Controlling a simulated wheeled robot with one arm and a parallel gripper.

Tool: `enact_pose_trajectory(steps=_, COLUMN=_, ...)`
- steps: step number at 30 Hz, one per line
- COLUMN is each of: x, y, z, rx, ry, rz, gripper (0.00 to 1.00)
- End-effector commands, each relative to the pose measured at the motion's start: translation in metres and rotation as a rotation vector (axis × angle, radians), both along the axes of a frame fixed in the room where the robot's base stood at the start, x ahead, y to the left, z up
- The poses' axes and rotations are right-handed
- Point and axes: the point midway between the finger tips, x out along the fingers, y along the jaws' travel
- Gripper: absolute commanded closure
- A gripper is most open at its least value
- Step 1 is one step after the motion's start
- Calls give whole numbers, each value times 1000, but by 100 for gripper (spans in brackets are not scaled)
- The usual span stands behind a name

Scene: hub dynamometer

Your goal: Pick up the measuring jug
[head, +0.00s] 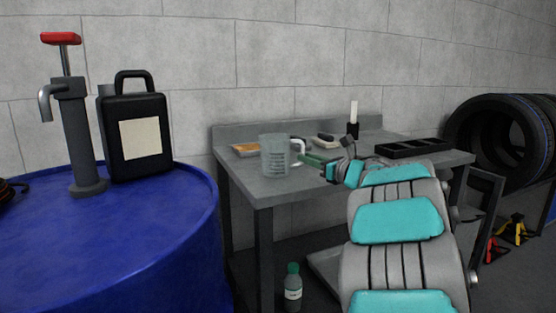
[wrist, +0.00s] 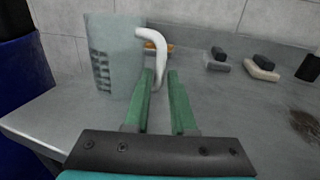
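The measuring jug (head: 274,157) is clear with dark graduation marks and a white handle. It stands upright near the left front corner of the grey workbench (head: 285,187). In the wrist view the jug (wrist: 112,60) is at the upper left, its white handle (wrist: 158,50) facing right. My gripper (head: 306,159) is just right of the jug in the head view. In the wrist view my gripper's green fingers (wrist: 161,75) are apart, with the lower end of the handle at or between their tips. I cannot tell whether they touch it.
A blue drum (head: 120,245) with a pump (head: 75,135) and black canister (head: 136,130) stands at the left. Blocks (wrist: 262,66) lie right of the jug. A black tray (head: 412,147) is on the bench's right. A bottle (head: 293,287) stands below the bench, near its front leg.

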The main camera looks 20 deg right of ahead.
Motion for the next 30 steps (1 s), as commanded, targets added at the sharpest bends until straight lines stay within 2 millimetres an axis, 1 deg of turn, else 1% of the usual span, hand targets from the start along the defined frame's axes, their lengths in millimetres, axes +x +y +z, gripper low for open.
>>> enact_pose_trajectory(steps=5, x=17, y=6, z=2, rx=2, ry=0, rz=-1, gripper=76)
enact_pose_trajectory(steps=9, x=38, y=13, z=-1, rx=5, ry=3, rz=1, gripper=76)
enact_pose_trajectory(steps=12, x=49, y=15, z=-1, rx=4, ry=2, rz=-1, gripper=76)
enact_pose_trajectory(steps=16, x=55, y=16, z=-1, rx=2, ry=1, rz=-5, gripper=76)
enact_pose_trajectory(steps=22, x=55, y=16, z=-1, rx=2, ry=1, rz=-5, gripper=76)
enact_pose_trajectory(steps=23, x=55, y=16, z=-1, rx=2, ry=1, rz=-5, gripper=78)
enact_pose_trajectory(steps=29, x=55, y=16, z=-1, rx=3, ry=1, rz=-5, gripper=100)
enact_pose_trajectory(steps=30, x=55, y=16, z=-1, rx=3, ry=1, rz=-5, gripper=100)
